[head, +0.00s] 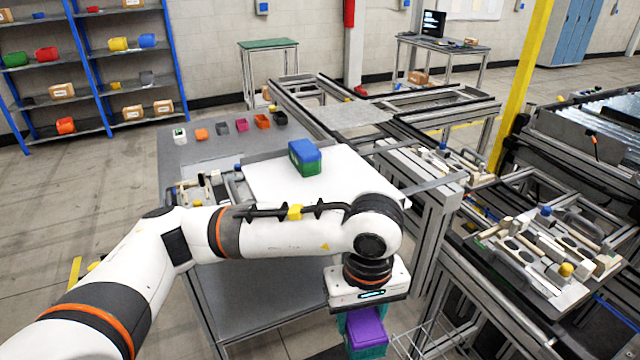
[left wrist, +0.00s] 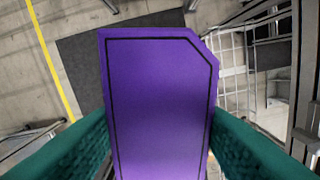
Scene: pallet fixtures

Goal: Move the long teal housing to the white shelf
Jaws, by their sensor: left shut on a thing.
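My left gripper (head: 365,322) is shut on a long block with a purple top (left wrist: 160,105), held out past the front of the white shelf. The purple top also shows in the head view (head: 367,329), with teal below it (head: 372,352); I cannot tell whether that teal is housing or finger. In the left wrist view, the teal fingers (left wrist: 160,150) press on both long sides; the block's lower body is hidden. The white shelf (head: 268,186) is a flat white board behind my left arm. A green housing with a blue top (head: 305,157) stands on it. My right gripper is not in view.
Several small coloured parts stand in a row on the grey table (head: 185,150) behind the shelf. A metal frame (head: 440,235) stands right of the shelf, and a wire rack (head: 425,340) is close to the held block. The shelf's left part looks clear.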

